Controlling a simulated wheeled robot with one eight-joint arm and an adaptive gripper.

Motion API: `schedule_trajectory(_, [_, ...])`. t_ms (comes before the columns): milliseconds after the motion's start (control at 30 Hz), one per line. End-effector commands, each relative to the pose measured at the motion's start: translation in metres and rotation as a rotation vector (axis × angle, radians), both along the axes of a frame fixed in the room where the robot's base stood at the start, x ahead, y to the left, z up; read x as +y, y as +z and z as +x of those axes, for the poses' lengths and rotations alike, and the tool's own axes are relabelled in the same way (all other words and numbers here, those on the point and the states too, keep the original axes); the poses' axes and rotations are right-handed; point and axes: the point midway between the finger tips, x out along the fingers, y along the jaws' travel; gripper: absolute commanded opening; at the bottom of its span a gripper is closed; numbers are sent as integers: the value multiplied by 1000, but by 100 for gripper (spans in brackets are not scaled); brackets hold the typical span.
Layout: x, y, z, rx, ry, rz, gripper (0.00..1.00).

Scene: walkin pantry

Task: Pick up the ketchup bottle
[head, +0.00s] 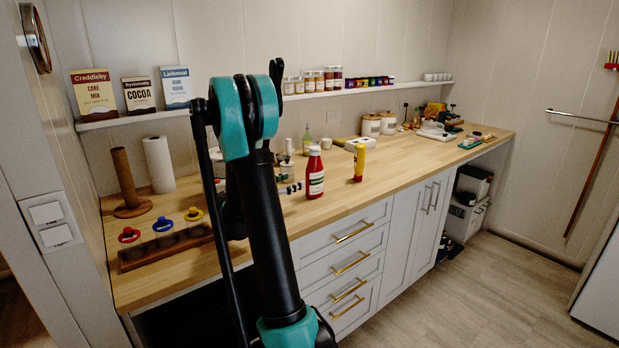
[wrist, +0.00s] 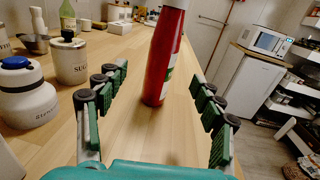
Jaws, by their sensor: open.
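The ketchup bottle (head: 314,173) is red with a white cap and a pale label. It stands upright on the wooden counter (head: 412,152), near the front edge. It also shows in the wrist view (wrist: 164,60), where its top is cut off by the frame. My gripper (wrist: 158,105) is open, with its green-padded fingers spread to the left and right of the bottle's line. The bottle stands ahead of my palm, and neither finger appears to touch it. In the head view my arm hides part of the counter, and the gripper shows only partly, left of the bottle.
A yellow bottle (head: 359,163) stands to the right of the ketchup. In the wrist view, a sugar canister (wrist: 71,60) and a blue-lidded jar (wrist: 28,95) stand left of my fingers. A shelf (head: 400,86) runs along the wall. Counter around the ketchup is mostly clear.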

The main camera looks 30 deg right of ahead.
Motion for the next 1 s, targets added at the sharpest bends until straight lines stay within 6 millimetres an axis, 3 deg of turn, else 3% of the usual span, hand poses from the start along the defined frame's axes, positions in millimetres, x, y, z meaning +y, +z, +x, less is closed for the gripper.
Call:
schedule_trajectory(400, [-81,-1,14,-3,-3,3,68])
schedule_trajectory(767, [-105,-2,18,-3,-1,4,68])
schedule_trajectory(1000, [-136,-7,19,-3,-2,4,68])
